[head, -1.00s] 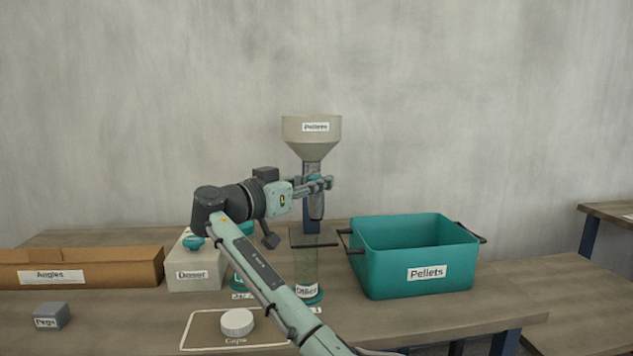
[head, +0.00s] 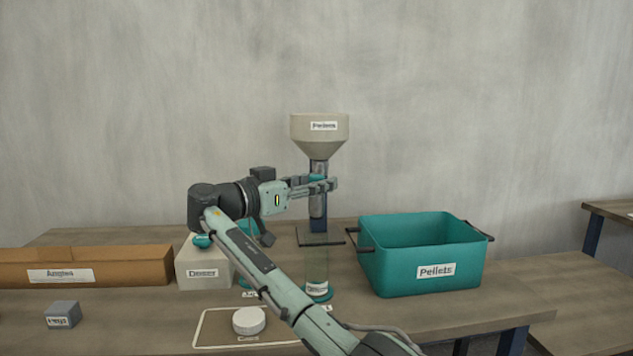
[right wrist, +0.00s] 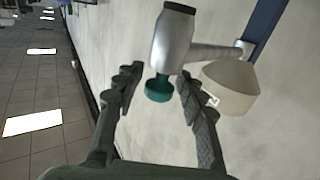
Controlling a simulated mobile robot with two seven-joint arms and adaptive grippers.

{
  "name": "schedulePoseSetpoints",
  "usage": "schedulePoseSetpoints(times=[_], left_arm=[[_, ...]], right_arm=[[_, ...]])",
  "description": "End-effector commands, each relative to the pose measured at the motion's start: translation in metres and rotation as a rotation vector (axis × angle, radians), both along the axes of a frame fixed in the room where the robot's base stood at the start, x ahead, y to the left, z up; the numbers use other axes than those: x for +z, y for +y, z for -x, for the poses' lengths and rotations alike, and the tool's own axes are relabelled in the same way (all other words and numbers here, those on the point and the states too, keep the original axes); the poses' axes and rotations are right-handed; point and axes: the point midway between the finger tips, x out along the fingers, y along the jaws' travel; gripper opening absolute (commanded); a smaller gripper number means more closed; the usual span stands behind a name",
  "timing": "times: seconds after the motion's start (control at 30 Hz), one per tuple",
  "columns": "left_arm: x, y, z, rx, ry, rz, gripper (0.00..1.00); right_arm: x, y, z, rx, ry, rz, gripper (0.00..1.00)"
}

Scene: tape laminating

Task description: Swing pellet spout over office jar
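The beige pellet hopper (head: 320,130) stands on a blue post at the back of the table. In the right wrist view its silver spout (right wrist: 172,42), with a black end and a teal piece (right wrist: 159,88), joins the hopper (right wrist: 230,86) by a tube. My right gripper (head: 328,184) is in front of the post. In its wrist view the fingers (right wrist: 157,85) are spread, with the teal piece between them and a gap at the left finger. The clear office jar (head: 317,265) stands on a teal base below, partly behind my arm. My left gripper is not in view.
A teal pellets bin (head: 420,258) stands right of the jar. A box labelled like "Dowel" (head: 202,274), a brown angles tray (head: 85,268) and a grey pegs block (head: 63,314) are at left. A white cap (head: 249,320) lies on the outlined front mat. My forearm crosses the middle.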

Motion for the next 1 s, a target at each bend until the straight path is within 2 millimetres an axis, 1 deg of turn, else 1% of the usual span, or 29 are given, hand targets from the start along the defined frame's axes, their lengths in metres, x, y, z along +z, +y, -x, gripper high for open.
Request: schedulePoseSetpoints(times=[0.37, 0.47, 0.7, 0.83, 1.0], left_arm=[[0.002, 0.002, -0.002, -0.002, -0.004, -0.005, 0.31], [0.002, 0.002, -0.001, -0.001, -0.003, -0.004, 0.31], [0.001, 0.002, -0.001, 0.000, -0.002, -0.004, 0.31], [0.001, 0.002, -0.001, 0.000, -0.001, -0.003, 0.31], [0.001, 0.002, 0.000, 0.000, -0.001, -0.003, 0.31]], right_arm=[[0.003, 0.003, 0.002, 0.002, -0.006, 0.002, 0.48], [0.004, 0.011, 0.009, 0.004, -0.008, 0.003, 0.48], [0.005, 0.041, 0.036, 0.003, -0.008, 0.005, 0.48], [0.004, 0.051, 0.045, 0.003, -0.007, 0.003, 0.48], [0.002, 0.056, 0.050, 0.001, -0.004, 0.003, 0.48]])
